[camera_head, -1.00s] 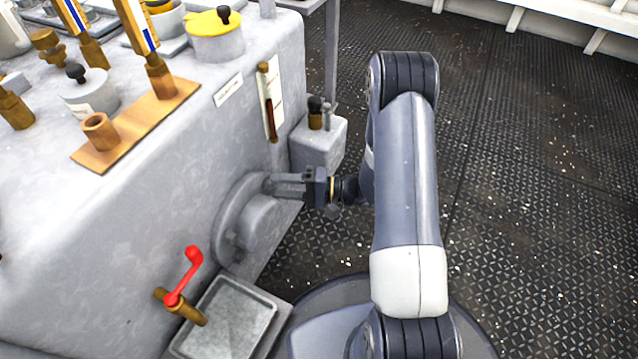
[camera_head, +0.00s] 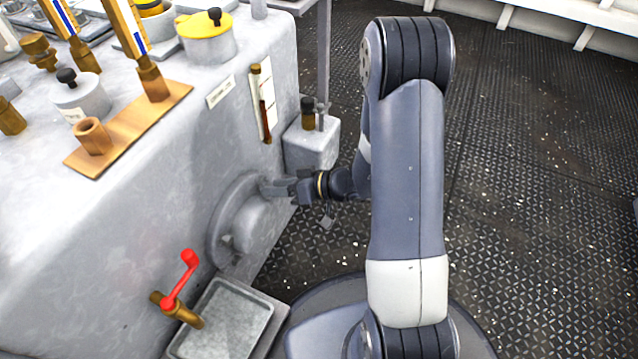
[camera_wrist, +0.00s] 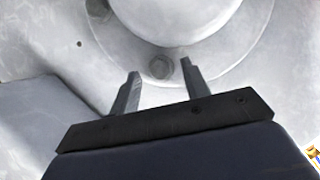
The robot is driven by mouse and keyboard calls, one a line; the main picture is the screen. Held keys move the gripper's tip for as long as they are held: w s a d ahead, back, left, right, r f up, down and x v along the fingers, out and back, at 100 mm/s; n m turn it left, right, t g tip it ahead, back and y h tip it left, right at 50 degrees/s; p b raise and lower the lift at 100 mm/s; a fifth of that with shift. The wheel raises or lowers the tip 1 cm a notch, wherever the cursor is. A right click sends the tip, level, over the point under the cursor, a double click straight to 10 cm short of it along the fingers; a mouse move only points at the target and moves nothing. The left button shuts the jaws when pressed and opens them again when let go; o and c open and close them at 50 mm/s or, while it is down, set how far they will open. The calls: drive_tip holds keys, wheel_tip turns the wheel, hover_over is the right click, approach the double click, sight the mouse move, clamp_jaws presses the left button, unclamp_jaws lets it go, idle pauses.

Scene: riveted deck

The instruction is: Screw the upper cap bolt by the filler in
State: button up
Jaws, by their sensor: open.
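A round grey cap (camera_head: 250,228) with a raised hub sits on the side wall of the grey machine. It fills the top of the wrist view (camera_wrist: 235,50). A dark bolt head (camera_wrist: 161,67) sits on the cap's flange in the wrist view. My gripper (camera_wrist: 160,72) is open, with one finger on each side of this bolt. I cannot tell whether the fingers touch it or how far out it stands. Another bolt (camera_wrist: 98,8) shows at the top left. In the head view my gripper (camera_head: 268,187) is at the cap's upper edge, and the bolt there is hidden.
A red-handled tap (camera_head: 180,278) and a shallow grey tray (camera_head: 228,315) are below left of the cap. A grey box (camera_head: 312,145) with a dark-topped brown fitting stands just above my gripper. A gauge strip (camera_head: 262,103) is on the wall. The patterned floor at right is clear.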

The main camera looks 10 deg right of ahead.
drive_tip(key=p+v, duration=0.2)
drive_tip(key=v, duration=0.8)
drive_tip(key=shift+d+r, duration=0.1)
drive_tip(key=shift+d, duration=0.05)
wheel_tip(320, 180, up, 4)
drive_tip(key=w+a+n+g+h+p, duration=0.1)
drive_tip(key=w+a+n+g+h, duration=0.1)
drive_tip(key=a+g+h, duration=0.15)
drive_tip(key=w+b+x, duration=0.1)
drive_tip(key=b+x, duration=0.2)
drive_tip(key=x, duration=0.6)
drive_tip(key=shift+f+b, duration=0.3)
drive_tip(key=shift+f, duration=0.1)
drive_tip(key=shift+w+t, duration=0.1)
drive_tip(key=shift+t, duration=0.15)
clamp_jaws()
drive_tip(key=shift+d, duration=0.1)
